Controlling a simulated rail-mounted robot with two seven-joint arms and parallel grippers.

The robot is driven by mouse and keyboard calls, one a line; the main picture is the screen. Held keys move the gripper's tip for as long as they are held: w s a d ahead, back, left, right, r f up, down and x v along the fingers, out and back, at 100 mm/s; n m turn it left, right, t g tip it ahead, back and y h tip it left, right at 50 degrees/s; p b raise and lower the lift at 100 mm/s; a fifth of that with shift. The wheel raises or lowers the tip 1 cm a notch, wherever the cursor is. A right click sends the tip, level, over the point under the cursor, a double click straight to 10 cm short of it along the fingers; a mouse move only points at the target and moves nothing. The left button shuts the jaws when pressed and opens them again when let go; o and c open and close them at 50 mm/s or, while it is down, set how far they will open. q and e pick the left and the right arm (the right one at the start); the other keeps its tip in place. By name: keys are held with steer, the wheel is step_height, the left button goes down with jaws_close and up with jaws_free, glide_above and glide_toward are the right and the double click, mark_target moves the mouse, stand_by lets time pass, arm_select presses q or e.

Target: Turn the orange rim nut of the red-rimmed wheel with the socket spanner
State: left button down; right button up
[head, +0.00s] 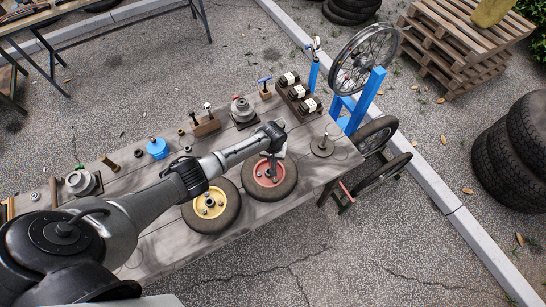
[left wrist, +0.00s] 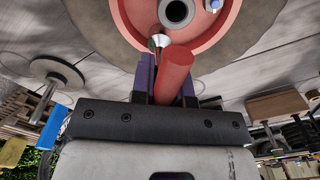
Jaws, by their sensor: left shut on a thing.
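The red-rimmed wheel (head: 284,184) lies flat on the workbench. It fills the top of the left wrist view (left wrist: 212,42), with its grey hub bore and a small bluish stud on the red rim. My left gripper (head: 273,150) is above the wheel's far part, its dark fingers (left wrist: 164,76) shut on the socket spanner. The spanner has a red cylindrical handle (left wrist: 176,72) and a bright metal end (left wrist: 158,41) at the red rim. I cannot tell whether that end is seated on a nut. No orange nut can be made out. My right gripper is not in view.
A yellow-rimmed wheel (head: 209,206) lies beside the red one. A round plate with a post (head: 322,146) is to the right, near a blue wheel stand (head: 366,101). A wooden block with dark-and-white items (head: 299,95) and several small parts line the far bench edge.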

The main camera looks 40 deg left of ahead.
arm_select(q)
steer(key=shift+m, duration=0.9)
steer(key=shift+m, duration=1.2)
steer(key=shift+m, duration=1.1)
